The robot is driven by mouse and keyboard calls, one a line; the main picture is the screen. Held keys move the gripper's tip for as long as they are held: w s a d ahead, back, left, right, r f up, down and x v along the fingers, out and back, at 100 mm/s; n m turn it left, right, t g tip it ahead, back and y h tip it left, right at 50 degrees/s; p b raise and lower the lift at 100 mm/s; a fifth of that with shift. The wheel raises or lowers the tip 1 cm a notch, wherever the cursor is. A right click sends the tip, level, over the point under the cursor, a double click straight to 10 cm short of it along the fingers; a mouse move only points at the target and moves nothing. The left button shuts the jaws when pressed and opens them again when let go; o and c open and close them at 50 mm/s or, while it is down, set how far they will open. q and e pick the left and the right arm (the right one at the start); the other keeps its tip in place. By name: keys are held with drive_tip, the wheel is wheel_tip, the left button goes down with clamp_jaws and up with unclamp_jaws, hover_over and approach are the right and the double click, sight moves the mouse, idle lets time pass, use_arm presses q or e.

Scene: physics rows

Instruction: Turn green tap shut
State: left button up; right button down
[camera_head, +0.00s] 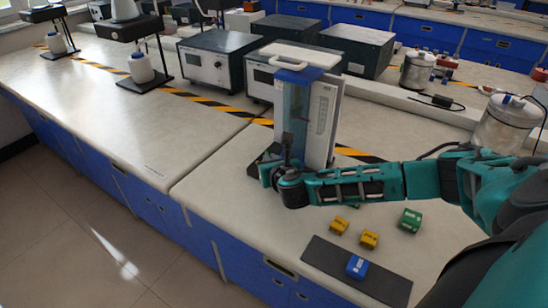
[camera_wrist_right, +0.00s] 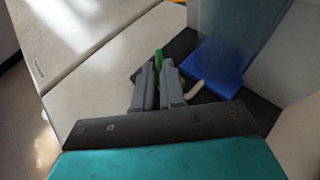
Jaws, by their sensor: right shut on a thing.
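The green tap (camera_wrist_right: 158,55) shows in the right wrist view as a small green handle at my fingertips. My right gripper (camera_wrist_right: 158,68) is shut on it, with one grey finger on each side. In the head view my right gripper (camera_head: 284,158) is at the lower front of a tall apparatus (camera_head: 318,120) with a blue-tinted clear column and white panel. The tap cannot be made out there. A pale spout-like piece (camera_wrist_right: 195,90) and a blue part (camera_wrist_right: 216,72) lie right of the fingers in the wrist view. My left gripper is not in view.
Yellow blocks (camera_head: 369,239), a green block (camera_head: 409,220) and a blue block (camera_head: 357,267) on a dark mat (camera_head: 325,258) lie in front of my right arm. Grey instrument boxes (camera_head: 217,62) stand behind the apparatus. The bench top at left (camera_head: 110,115) is mostly clear.

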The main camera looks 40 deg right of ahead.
drive_tip(key=m+g+h, duration=0.1)
drive_tip(key=m+h, duration=0.1)
drive_tip(key=a+m+g+h, duration=0.1)
drive_tip(key=w+m+g+h, duration=0.1)
drive_tip(key=m+h, duration=0.1)
drive_tip(key=shift+a+r+m+h, duration=0.1)
drive_tip(key=shift+a+m+h, duration=0.05)
drive_tip(key=shift+m+h, duration=0.15)
drive_tip(key=m+g+h, duration=0.1)
drive_tip(key=m+g, duration=0.1)
drive_tip(key=g, duration=0.1)
drive_tip(key=shift+w+m+h, duration=0.3)
drive_tip(key=shift+m+h, duration=0.1)
drive_tip(key=shift+w+r+m+g+h, duration=0.1)
drive_tip(key=shift+m+g+h, duration=0.3)
drive_tip(key=shift+m+g, duration=0.25)
drive_tip(key=shift+g, duration=0.25)
drive_tip(key=c, duration=1.2)
unclamp_jaws()
drive_tip(key=shift+a, duration=0.2)
drive_tip(key=v, duration=1.2)
drive_tip(key=shift+a, duration=0.1)
